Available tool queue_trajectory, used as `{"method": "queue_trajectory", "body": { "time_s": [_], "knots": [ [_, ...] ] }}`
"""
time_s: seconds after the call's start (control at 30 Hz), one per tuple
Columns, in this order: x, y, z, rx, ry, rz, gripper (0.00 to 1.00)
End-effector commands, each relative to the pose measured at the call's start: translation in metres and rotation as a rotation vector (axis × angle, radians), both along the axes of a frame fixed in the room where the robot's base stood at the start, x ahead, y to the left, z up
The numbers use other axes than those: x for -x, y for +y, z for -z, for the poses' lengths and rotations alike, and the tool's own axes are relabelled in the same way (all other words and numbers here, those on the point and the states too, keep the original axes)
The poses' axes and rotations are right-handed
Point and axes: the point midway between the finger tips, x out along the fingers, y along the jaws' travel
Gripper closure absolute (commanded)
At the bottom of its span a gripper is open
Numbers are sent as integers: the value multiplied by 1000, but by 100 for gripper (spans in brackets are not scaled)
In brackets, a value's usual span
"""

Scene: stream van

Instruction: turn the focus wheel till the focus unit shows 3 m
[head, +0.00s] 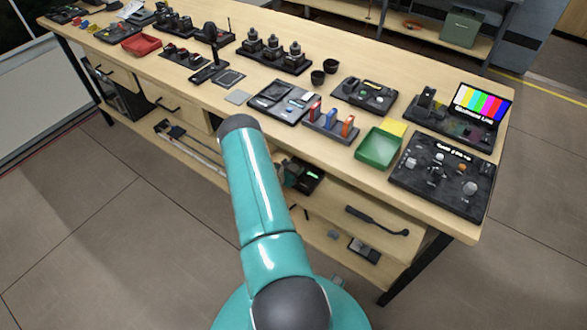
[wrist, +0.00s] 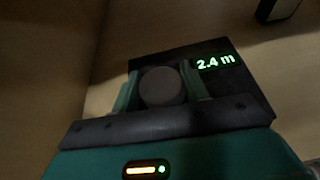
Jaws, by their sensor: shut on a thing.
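The focus unit (wrist: 215,78) is a dark box that fills the middle of the wrist view. Its lit display (wrist: 215,62) reads 2.4 m in pale green. The focus wheel (wrist: 162,90) is a round grey knob on the unit, left of the display. My gripper (wrist: 160,78) is shut on the wheel, one finger on each side of it. In the head view the unit (head: 308,175) sits on the shelf under the bench, with a green glow on it. My arm hides part of that area.
The bench top (head: 330,152) overhangs the shelf. Above, the bench holds a green tray (head: 379,149), a control panel (head: 440,175) and a colour-bar monitor (head: 482,104).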

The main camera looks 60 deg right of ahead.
Motion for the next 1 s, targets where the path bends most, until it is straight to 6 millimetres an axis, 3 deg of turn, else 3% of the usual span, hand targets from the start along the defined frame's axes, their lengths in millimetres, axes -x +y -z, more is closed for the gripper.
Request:
{"method": "queue_trajectory", "body": {
  "time_s": [0.5,0.87,0.9,1.0],
  "knots": [
    [0,0,-1,2,0,157,78],
    [0,0,-1,1,-2,171,78],
    [0,0,-1,1,-2,171,52],
    [0,0,-1,1,-1,170,34]
  ]
}}
